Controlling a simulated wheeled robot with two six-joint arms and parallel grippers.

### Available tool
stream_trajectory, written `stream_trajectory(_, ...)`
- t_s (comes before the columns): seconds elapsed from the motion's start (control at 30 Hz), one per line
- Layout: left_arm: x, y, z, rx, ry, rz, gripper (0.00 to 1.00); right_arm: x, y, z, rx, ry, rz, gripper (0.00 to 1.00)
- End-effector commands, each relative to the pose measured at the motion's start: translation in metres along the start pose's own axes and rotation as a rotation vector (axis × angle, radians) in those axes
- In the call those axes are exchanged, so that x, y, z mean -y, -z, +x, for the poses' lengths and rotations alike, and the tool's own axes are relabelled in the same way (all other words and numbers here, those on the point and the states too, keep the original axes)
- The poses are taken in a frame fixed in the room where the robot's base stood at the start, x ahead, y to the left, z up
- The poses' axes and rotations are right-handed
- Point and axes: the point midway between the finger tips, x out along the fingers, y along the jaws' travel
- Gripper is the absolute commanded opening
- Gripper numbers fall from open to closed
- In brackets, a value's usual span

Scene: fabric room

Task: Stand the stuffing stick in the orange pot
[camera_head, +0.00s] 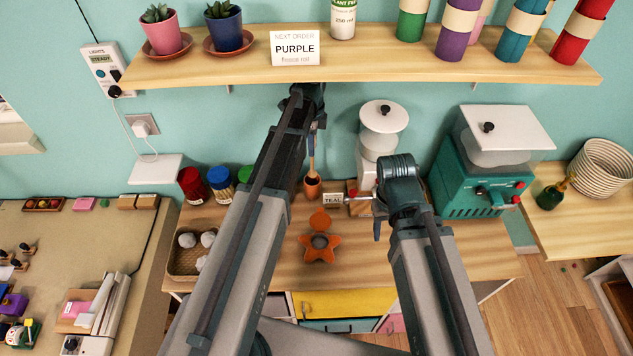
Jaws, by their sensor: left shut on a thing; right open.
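The stuffing stick (311,157) is a thin brown stick, roughly upright. The orange pot (312,188) stands on the wooden worktable near the wall. The stick's lower end is at the pot's mouth; I cannot tell whether it is inside or just behind or above it. My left gripper (317,122) is above the pot, shut on the upper part of the stick; its arm hides part of the grip. My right gripper (378,218) is open over the table, to the right of the pot, with its fingers partly hidden.
A TEAL label (333,200) stands right of the pot. An orange plush figure (319,240) lies in front. Red (193,185) and blue (221,184) jars stand left, near a basket (183,262). A white machine (378,140) and a teal machine (485,170) stand right. A shelf (400,66) runs above.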

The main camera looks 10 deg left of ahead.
Motion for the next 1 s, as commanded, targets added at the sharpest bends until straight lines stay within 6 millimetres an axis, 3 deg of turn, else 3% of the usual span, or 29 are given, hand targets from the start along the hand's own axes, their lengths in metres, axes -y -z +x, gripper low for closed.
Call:
stream_trajectory(0.4, 0.000, 0.000, 0.058, 0.000, 0.000, 0.000, 0.00, 0.005, 0.004, 0.058, 0.000, -0.001, -0.002, 0.50)
stream_trajectory(0.73, 0.000, 0.000, 0.066, 0.000, 0.000, 0.000, 0.00, 0.006, 0.004, 0.065, 0.000, -0.001, -0.002, 0.50)
stream_trajectory(1.0, 0.000, 0.000, 0.098, 0.000, 0.000, 0.000, 0.00, 0.009, 0.006, 0.097, 0.000, -0.001, -0.001, 0.50)
